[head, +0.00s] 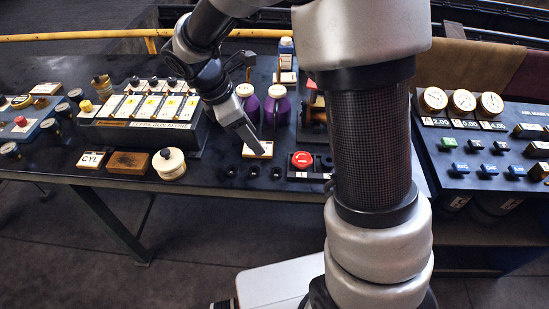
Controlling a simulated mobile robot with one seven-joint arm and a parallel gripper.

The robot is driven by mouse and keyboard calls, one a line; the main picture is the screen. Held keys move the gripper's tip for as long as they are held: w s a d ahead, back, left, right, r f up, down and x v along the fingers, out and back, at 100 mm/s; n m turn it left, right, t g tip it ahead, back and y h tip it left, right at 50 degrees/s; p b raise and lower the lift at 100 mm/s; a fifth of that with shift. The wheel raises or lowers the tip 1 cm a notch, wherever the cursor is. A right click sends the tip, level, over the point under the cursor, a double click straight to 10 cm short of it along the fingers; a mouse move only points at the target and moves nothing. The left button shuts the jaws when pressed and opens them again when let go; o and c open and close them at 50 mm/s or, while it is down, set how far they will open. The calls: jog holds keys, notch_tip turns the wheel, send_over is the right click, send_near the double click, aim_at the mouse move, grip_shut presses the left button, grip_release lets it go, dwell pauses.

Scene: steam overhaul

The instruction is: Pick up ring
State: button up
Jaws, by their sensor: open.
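My gripper (257,148) is above the middle of the dark bench, pointing down and to the right. Its jaws are open, though the gap between the fingertips is hard to see at this angle. The tips are over or just behind a small wooden block with a pale label (262,154); I cannot tell whether they touch it. I cannot make out a ring for sure. Part of the bench behind the gripper and my arm is hidden.
Two purple bottles (277,107) stand close behind the gripper. Several small black knobs and a red button (302,159) are in front. A cream lidded pot (169,163), a brown block (128,163) and a switch panel (150,108) are left. A gauge panel (490,135) is right.

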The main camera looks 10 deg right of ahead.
jog(key=b+x, duration=0.1)
jog(key=x, duration=0.9)
jog(key=shift+d+f, duration=0.1)
jog(key=shift+f, duration=0.3)
jog(key=x, duration=0.5)
jog(key=shift+w+f+b, duration=0.15)
jog(key=shift+w+b, duration=0.05)
jog(key=shift+b, duration=0.15)
jog(key=shift+c, duration=0.3)
jog(key=c, duration=1)
